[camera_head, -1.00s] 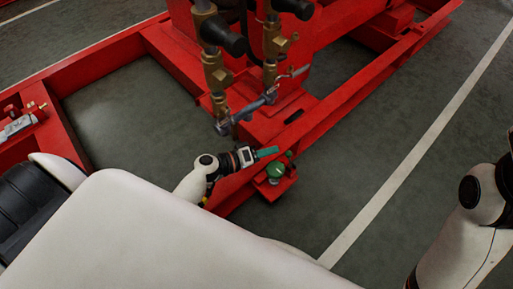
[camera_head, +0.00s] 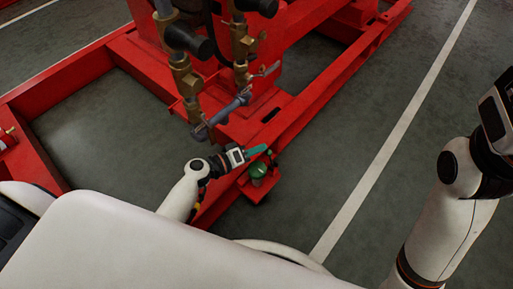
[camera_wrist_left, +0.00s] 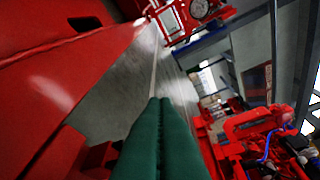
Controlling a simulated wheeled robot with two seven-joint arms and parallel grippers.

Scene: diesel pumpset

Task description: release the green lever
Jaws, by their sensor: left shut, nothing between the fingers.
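A green rounded part (camera_head: 258,171), which looks like the green lever, sits on a small red bracket (camera_head: 256,191) at the side of the red frame. Its handle shape is too small to make out. My left gripper (camera_head: 257,150) has green fingers held together with nothing between them. In the head view its tips are just above the green part; I cannot tell whether they touch. In the left wrist view the closed green fingers (camera_wrist_left: 163,125) point ahead, and the green part is not seen there. My right arm shows at the right edge, but its gripper is out of view.
Brass valves (camera_head: 187,82) and a grey pipe (camera_head: 222,117) stand on the red frame (camera_head: 290,115) behind my left gripper. The grey floor (camera_head: 340,150) right of the frame is clear, with a white line (camera_head: 385,160) across it.

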